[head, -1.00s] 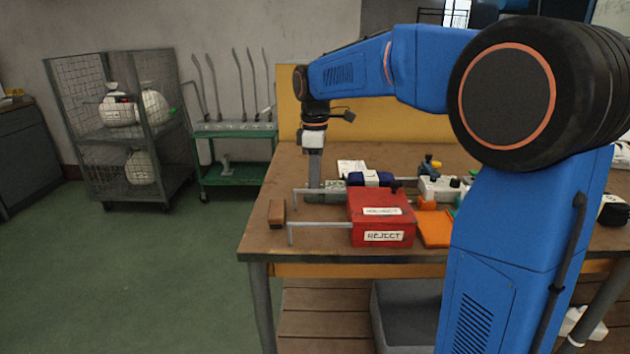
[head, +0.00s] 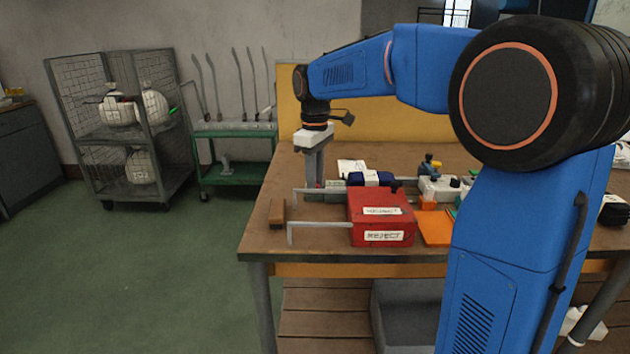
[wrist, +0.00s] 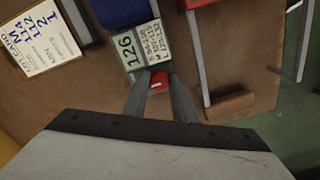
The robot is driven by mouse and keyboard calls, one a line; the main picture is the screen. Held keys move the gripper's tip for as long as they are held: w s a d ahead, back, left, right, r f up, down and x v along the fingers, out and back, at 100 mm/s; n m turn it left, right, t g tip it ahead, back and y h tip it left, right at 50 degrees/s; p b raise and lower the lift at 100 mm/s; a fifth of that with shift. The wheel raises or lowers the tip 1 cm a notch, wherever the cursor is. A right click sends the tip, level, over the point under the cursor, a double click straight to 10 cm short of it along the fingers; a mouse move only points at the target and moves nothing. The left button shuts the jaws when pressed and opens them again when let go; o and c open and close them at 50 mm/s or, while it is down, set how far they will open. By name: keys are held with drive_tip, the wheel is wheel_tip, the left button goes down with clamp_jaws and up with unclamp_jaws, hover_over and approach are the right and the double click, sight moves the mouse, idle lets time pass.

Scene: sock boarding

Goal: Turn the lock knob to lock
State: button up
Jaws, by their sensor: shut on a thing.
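The red lock knob (wrist: 158,84) with a short white mark shows in the wrist view, at the near end of a pale green-and-white plate (wrist: 130,46) marked 126. My gripper (wrist: 160,76) points down, with a finger on each side of the knob, shut on it. In the head view my gripper (head: 314,184) reaches down to the table behind the red box's rods, and its fingers hide most of the knob.
A red REJECT box (head: 383,218) with metal rods stands in front of my gripper. A brown block (head: 277,212) lies at the table's left edge. A dark blue item (head: 370,178), a white card (wrist: 42,42) and a white box (head: 440,190) are nearby.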

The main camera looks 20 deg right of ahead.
drive_tip(key=o, duration=1)
drive_tip(key=shift+o, duration=0.2)
